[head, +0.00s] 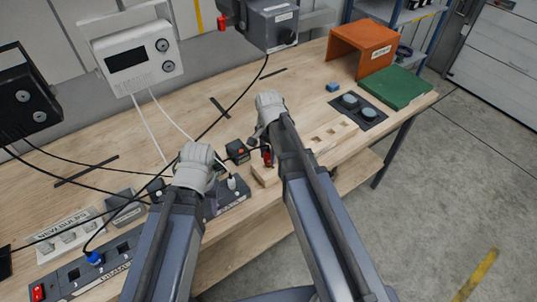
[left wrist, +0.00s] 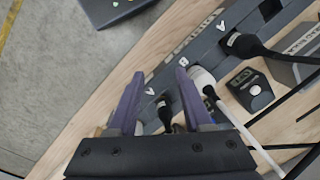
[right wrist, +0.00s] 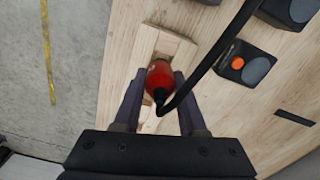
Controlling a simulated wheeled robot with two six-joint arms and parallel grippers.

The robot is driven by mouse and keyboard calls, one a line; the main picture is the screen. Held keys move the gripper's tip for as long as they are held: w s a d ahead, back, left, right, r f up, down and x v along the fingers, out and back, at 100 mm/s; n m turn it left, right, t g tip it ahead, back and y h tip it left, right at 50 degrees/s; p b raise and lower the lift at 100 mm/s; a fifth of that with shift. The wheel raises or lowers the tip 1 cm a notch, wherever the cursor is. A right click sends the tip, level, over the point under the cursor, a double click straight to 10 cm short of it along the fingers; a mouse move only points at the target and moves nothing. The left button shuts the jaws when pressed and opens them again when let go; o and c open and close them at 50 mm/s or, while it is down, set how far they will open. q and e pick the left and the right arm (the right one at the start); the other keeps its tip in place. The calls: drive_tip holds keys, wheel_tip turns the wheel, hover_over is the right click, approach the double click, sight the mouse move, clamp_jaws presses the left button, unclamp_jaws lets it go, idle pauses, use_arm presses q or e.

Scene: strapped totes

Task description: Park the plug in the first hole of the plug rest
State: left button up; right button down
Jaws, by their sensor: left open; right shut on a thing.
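The red plug (right wrist: 159,78) with a black cable is between the fingers of my right gripper (right wrist: 158,84), which is shut on it. The plug rest (right wrist: 172,45) lies under the plug in the right wrist view. The plug hides the hole below it, so I cannot tell whether its tip is inside. My left gripper (left wrist: 157,88) is open above a power strip (left wrist: 163,78), near a white plug (left wrist: 203,80).
A small box with an orange button (right wrist: 237,62) stands close to the plug rest. The black cable crosses the table. An orange box (head: 362,47), green panel (head: 397,87) and dark plate with round pads (head: 360,109) stand further right. Several cables and strips crowd the left.

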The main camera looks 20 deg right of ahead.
use_arm(q)
drive_tip(key=shift+f+b, duration=1.35)
drive_tip(key=shift+f, duration=0.05)
use_arm(e)
drive_tip(key=shift+f, duration=1.4)
drive_tip(key=shift+c, duration=1.9)
unclamp_jaws()
use_arm(q)
drive_tip(key=shift+r, duration=0.1)
use_arm(e)
drive_tip(key=shift+r, duration=0.15)
wheel_tip(320, 180, up, 8)
drive_tip(key=p, duration=0.8)
use_arm(q)
wheel_tip(320, 180, up, 8)
drive_tip(key=shift+f, duration=0.2)
use_arm(e)
drive_tip(key=shift+f, duration=0.2)
